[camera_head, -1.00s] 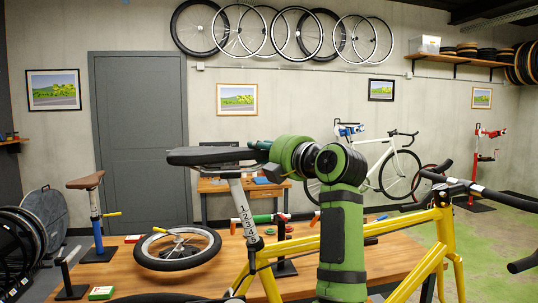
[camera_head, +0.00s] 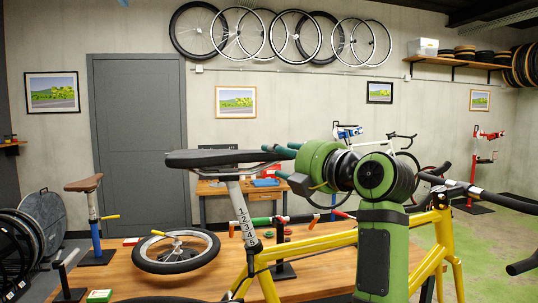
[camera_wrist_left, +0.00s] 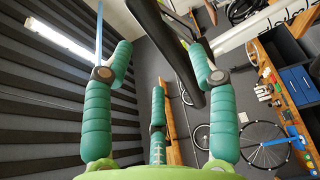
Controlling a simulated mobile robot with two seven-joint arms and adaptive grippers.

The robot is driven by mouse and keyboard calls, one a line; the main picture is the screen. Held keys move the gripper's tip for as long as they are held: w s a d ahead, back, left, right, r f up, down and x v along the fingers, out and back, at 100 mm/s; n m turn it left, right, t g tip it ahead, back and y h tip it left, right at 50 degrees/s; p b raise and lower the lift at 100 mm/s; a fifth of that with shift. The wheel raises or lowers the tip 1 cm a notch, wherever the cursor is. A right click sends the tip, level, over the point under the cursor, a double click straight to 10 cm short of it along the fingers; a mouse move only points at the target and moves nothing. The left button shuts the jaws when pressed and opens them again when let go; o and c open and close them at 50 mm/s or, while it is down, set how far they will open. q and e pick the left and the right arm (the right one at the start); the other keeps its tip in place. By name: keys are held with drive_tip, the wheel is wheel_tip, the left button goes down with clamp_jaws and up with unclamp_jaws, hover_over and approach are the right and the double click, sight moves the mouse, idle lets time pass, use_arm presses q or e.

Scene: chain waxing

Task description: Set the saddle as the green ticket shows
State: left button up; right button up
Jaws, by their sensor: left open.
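The black saddle (camera_head: 222,158) sits on a silver seatpost (camera_head: 244,205) with several printed numbers, in the yellow bike frame (camera_head: 310,241). My left gripper (camera_head: 283,152), with teal fingers, is at the saddle's nose on the right. In the left wrist view the saddle (camera_wrist_left: 182,62) runs between the spread fingers of the gripper (camera_wrist_left: 160,62), which is open. I cannot tell whether a finger touches it. A small green-and-white card or box (camera_head: 99,296) lies at the table's front left; its print is too small to read. My right gripper is not in view.
The wooden table (camera_head: 130,278) holds a small wheel (camera_head: 176,251) and a blue stand with a brown saddle (camera_head: 84,183). Black handlebars (camera_head: 470,190) stick out at the right. A workbench (camera_head: 215,188) stands behind, by the wall.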

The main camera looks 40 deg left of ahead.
use_arm(q)
drive_tip(key=shift+v, duration=2.1)
